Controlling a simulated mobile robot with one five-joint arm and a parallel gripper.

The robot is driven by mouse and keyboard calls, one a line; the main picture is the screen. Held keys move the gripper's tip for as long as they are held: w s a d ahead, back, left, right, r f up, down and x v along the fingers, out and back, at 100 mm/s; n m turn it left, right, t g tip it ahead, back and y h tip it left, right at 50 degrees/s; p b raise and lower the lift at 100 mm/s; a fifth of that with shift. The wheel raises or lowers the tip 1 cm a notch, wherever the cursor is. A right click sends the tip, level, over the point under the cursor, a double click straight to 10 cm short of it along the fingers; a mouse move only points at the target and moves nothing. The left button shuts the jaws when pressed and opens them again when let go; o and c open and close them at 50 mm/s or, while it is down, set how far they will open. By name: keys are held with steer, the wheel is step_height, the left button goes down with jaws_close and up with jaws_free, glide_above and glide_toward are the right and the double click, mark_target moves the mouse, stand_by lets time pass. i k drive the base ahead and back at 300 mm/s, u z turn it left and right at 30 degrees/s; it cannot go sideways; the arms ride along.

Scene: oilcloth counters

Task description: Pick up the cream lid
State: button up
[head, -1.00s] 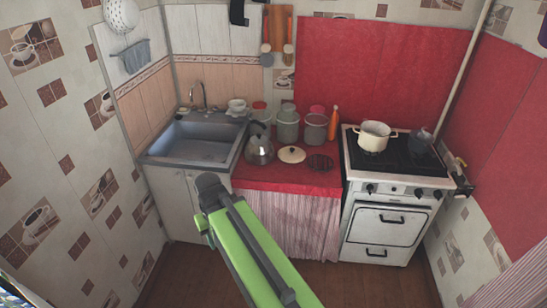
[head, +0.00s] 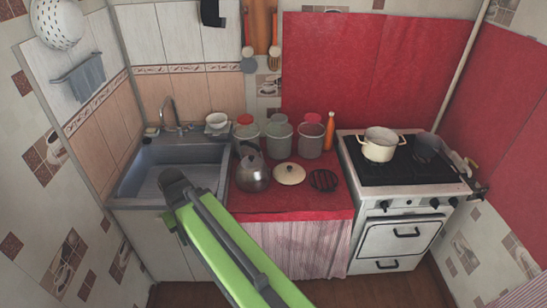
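The cream lid (head: 289,173) lies flat on the red oilcloth counter (head: 300,203), with a small dark knob on top. It sits between a metal kettle (head: 253,174) on its left and a dark round trivet (head: 323,180) on its right. My green arm reaches up from the bottom of the head view. Its dark end (head: 174,188) is in front of the sink cabinet, left of the lid and apart from it. I cannot make out the fingers or whether they are open.
Several lidded canisters (head: 310,140) and an orange bottle (head: 330,131) stand behind the lid. A cream pot (head: 380,144) is on the stove (head: 401,172) at the right. The sink (head: 172,170) is at the left. The counter's front strip is clear.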

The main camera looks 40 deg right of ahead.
mark_target(285, 173)
steer(key=i, duration=1.05)
steer(key=z, duration=0.7)
steer(key=i, duration=0.45)
steer(key=u, duration=0.05)
